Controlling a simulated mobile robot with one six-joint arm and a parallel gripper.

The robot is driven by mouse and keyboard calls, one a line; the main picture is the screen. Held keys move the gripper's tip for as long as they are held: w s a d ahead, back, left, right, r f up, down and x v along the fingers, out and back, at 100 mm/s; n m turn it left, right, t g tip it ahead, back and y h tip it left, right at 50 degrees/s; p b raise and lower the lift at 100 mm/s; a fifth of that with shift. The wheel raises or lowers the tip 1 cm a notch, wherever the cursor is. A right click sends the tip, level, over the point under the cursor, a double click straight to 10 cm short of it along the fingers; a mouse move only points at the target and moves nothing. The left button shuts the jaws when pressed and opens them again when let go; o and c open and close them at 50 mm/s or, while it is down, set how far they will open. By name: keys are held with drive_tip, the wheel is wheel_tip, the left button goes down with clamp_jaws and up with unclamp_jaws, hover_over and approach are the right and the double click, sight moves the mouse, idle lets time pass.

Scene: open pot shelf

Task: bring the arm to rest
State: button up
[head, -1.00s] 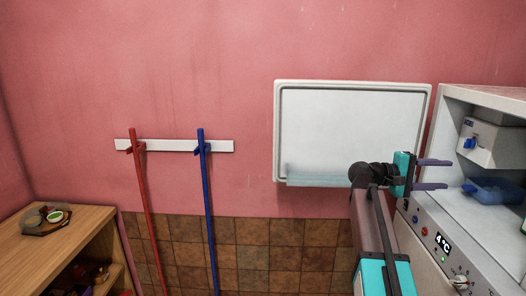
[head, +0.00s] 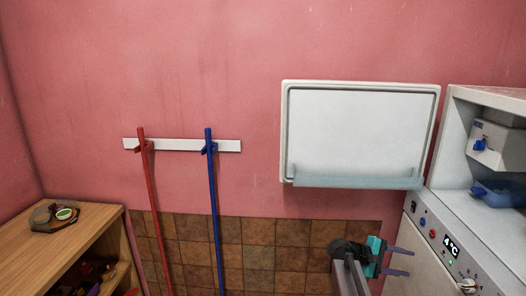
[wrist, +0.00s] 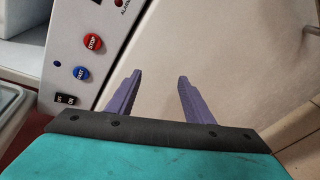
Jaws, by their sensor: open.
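My gripper (head: 398,262) is at the lower right of the head view, in front of the white appliance. Its two purple fingers are apart with nothing between them. In the wrist view the open fingers (wrist: 156,76) point toward the appliance's plain pale side panel (wrist: 215,50), and I cannot tell how close they are. My arm is folded low, and most of it is below the picture's edge.
The white appliance (head: 425,228) has a control panel with a 4°C display and an open compartment with blue parts. A whiteboard (head: 360,130) hangs behind. A red pole (head: 150,195) and blue pole (head: 212,200) hang left. A wooden shelf (head: 100,222) stands far left.

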drive_tip(key=s+a+f+g+y, duration=0.15)
drive_tip(key=s+a+f, duration=0.35)
drive_tip(key=f, duration=0.5)
drive_tip(key=s+a+f+y, duration=0.25)
drive_tip(key=s+f, duration=0.45)
drive_tip(key=f, duration=0.4)
drive_tip(key=s+a+f+g+y, duration=0.15)
drive_tip(key=s+a+f, duration=0.35)
drive_tip(key=f, duration=0.5)
drive_tip(key=s+a+f+m+g+y, duration=0.1)
drive_tip(key=s+a+f+y, duration=0.1)
drive_tip(key=s+a+f, duration=0.35)
drive_tip(key=s+a+f+g+y, duration=0.1)
drive_tip(key=s+a+f+y, duration=0.1)
drive_tip(key=s, duration=0.6)
drive_tip(key=s+a+f+m+g+y, duration=0.1)
drive_tip(key=s+a+f+y, duration=0.1)
drive_tip(key=s+a+f, duration=0.3)
drive_tip(key=s+a+m+y, duration=0.3)
drive_tip(key=s+a, duration=0.1)
drive_tip(key=a, duration=0.1)
drive_tip(key=shift+a, duration=0.4)
